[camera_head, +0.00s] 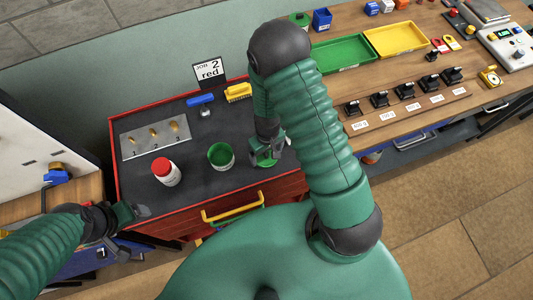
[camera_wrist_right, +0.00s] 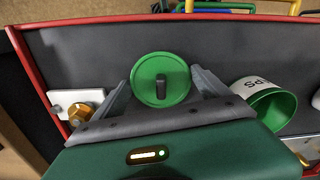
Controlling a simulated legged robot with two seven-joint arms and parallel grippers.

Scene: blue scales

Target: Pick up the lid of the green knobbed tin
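The round green lid (camera_wrist_right: 176,91) with a dark upright knob (camera_wrist_right: 159,85) lies flat on the dark cart top in the right wrist view, in line with the gap between my right gripper's (camera_wrist_right: 160,84) fingers. The fingers are open, and neither touches the knob. In the head view, the lid (camera_head: 264,161) is partly hidden by my right gripper (camera_head: 268,150). The open tin, white with a green inside (camera_head: 221,155), stands left of the lid; it also shows in the right wrist view (camera_wrist_right: 268,102). My left gripper (camera_head: 130,229) is open and empty by the cart's front-left corner.
A red-capped white bottle (camera_head: 166,172) and a grey plate with brass pieces (camera_head: 155,136) stand to the left. The bench (camera_head: 415,75) at right holds green and yellow trays.

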